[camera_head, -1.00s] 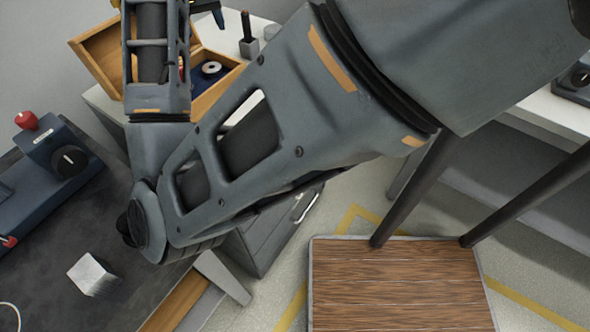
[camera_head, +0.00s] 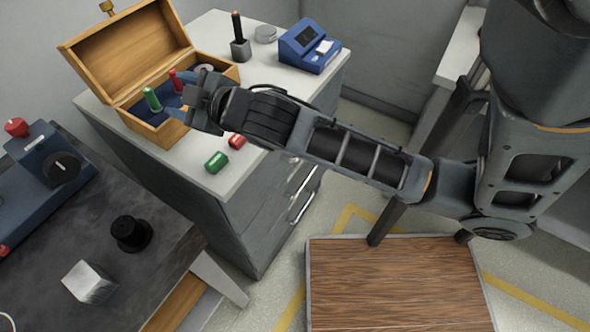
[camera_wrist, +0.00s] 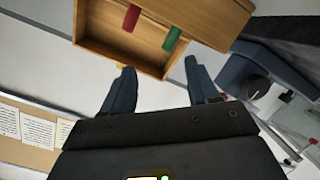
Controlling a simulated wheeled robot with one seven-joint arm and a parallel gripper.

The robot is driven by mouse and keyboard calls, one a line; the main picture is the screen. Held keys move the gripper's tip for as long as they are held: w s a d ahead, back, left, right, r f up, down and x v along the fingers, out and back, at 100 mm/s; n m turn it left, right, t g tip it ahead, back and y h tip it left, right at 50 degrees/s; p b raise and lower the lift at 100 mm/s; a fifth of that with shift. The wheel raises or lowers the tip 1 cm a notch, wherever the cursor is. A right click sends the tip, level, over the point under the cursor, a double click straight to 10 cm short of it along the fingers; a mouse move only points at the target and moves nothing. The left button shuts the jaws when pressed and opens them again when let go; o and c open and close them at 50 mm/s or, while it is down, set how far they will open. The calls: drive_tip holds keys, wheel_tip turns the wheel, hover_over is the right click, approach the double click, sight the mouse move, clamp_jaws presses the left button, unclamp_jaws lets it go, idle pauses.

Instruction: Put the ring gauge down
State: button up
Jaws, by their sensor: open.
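The pale ring gauge (camera_head: 205,70) seems to lie inside the open wooden box (camera_head: 215,75), at its right end and partly hidden behind my gripper. I cannot make it out in the wrist view. My gripper (camera_head: 180,95) is over the front of the box with its blue fingers apart. In the wrist view my gripper (camera_wrist: 160,86) is also open, with nothing between the fingers. The box (camera_wrist: 90,45) there lies just beyond the fingertips.
A green plug (camera_head: 152,98) and a red plug (camera_head: 174,80) stand in the box. Another green cylinder (camera_head: 216,162) and red cylinder (camera_head: 237,142) lie on the cabinet top (camera_head: 262,85). A blue device (camera_head: 309,45) stands behind. The bench holds a black knob-like piece (camera_head: 131,232) and a metal block (camera_head: 88,282).

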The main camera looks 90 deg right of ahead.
drive_tip(key=s+a+f+y, duration=0.1)
drive_tip(key=a, duration=0.1)
drive_tip(key=s+a+f+n+y, duration=0.1)
drive_tip(key=s+a, duration=0.1)
drive_tip(key=a, duration=0.1)
drive_tip(key=s+a+f+t+y, duration=0.1)
drive_tip(key=a, duration=0.1)
drive_tip(key=shift+s+a+f, duration=0.15)
drive_tip(key=shift+s+a, duration=0.05)
drive_tip(key=shift+s, duration=0.15)
drive_tip(key=s+a+r+m+y, duration=0.2)
drive_tip(key=s+a+y, duration=0.3)
drive_tip(key=s+a, duration=1)
drive_tip(key=shift+s+a+t, duration=0.3)
drive_tip(key=shift+a+t, duration=0.1)
drive_tip(key=shift+a, duration=0.05)
